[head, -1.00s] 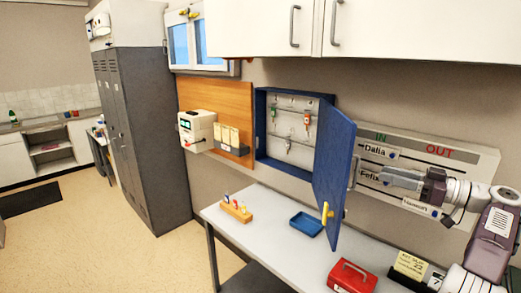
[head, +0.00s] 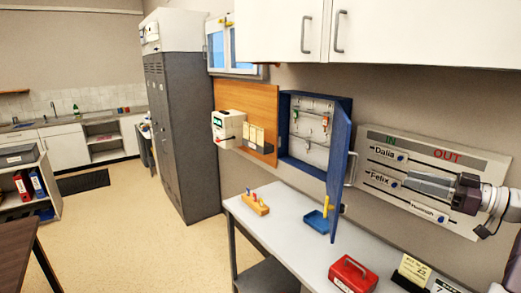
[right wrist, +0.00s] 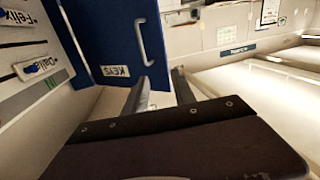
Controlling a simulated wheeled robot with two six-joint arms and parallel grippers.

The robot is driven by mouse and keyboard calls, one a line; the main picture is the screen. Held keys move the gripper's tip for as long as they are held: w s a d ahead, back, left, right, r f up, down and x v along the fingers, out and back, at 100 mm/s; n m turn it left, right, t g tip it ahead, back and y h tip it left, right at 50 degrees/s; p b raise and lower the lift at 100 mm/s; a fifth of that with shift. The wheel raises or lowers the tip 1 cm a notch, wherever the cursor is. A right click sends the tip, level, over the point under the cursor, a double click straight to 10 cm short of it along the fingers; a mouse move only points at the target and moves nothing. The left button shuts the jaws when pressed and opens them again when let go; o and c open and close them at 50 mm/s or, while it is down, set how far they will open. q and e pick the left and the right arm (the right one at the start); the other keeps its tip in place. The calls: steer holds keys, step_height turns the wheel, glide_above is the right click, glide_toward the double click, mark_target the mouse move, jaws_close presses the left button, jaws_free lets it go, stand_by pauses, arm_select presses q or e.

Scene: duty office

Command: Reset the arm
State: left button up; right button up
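My right arm (head: 492,200) comes in from the right edge of the head view. Its gripper (head: 408,181) points left in front of the white IN/OUT name board (head: 420,150), near the Felix row. Its two grey fingers are apart and empty. In the right wrist view the gripper (right wrist: 163,85) also shows a gap between its fingers, with nothing held. The blue key cabinet door (right wrist: 112,40), with handle and KEYS label, lies beyond them; I cannot tell the exact distance. My left gripper is not in view.
The blue key cabinet (head: 303,170) stands open, its door (head: 341,165) swung out left of my right gripper. The table (head: 285,235) below bears a wooden peg block (head: 256,207), a blue tray (head: 316,223) and a red box (head: 353,275).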

steer(key=w+a+r+n+g+y, duration=0.1)
steer(key=w+a+g, duration=0.1)
steer(key=a, duration=0.7)
steer(key=w+a+r+n+g+y, duration=0.1)
steer(key=a+r+n+g, duration=0.15)
steer(key=a, duration=0.75)
steer(key=s+a+f+m+g+h, duration=0.3)
steer(key=a+f+m+g+h, duration=0.15)
steer(key=a+f, duration=1.05)
steer(key=s+f+m+g+h+b, duration=0.1)
steer(key=s+f+m+g+h, duration=0.3)
steer(key=s+f, duration=1.15)
steer(key=s+d+f+m+t+h, duration=0.1)
steer(key=s+d+f+m+h, duration=0.3)
steer(key=d+f, duration=0.5)
steer(key=shift+s+f+m+t+h, duration=0.4)
steer(key=shift+s+f+h, duration=0.45)
steer(key=shift+s+h, duration=0.2)
